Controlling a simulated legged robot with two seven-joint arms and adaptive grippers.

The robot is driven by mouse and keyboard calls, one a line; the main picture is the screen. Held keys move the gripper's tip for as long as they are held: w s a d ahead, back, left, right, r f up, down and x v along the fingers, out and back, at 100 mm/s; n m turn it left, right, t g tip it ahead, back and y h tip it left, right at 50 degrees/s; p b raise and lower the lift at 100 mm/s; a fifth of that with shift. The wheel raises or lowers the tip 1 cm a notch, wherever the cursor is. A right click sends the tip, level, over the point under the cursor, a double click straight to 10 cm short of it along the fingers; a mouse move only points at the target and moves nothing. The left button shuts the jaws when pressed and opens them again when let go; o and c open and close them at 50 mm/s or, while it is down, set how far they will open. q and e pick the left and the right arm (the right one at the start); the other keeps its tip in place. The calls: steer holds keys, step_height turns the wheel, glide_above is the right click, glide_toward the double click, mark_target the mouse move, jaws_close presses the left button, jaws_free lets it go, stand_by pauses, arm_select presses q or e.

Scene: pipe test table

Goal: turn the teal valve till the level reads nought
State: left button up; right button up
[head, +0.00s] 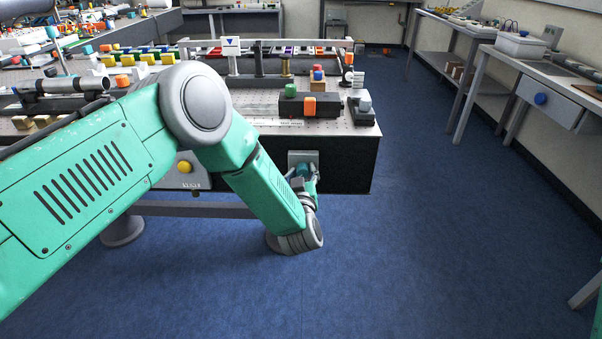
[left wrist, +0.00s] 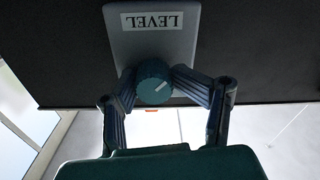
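The teal valve (head: 302,170) is a round knob on a grey plate (head: 291,157) at the front face of the test table, near its right corner. No level reading can be made out. My right gripper is not in view.
A yellow knob (head: 184,167) sits on another front panel, left of the valve. The table top (head: 340,128) bears several fittings, including a dark block with an orange piece (head: 309,106). Blue floor (head: 430,220) is clear to the right, up to side benches (head: 545,75).

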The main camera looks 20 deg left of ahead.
arm_select(q)
steer(key=shift+d, duration=0.55)
steer(key=shift+c, duration=0.2)
steer(key=shift+s+d+r, duration=0.15)
steer(key=shift+c, duration=0.3)
jaws_close()
steer(key=shift+a, duration=0.4)
steer(key=shift+c, duration=0.6)
jaws_free()
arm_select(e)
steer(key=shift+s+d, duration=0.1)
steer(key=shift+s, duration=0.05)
arm_select(q)
steer(key=shift+d, duration=0.15)
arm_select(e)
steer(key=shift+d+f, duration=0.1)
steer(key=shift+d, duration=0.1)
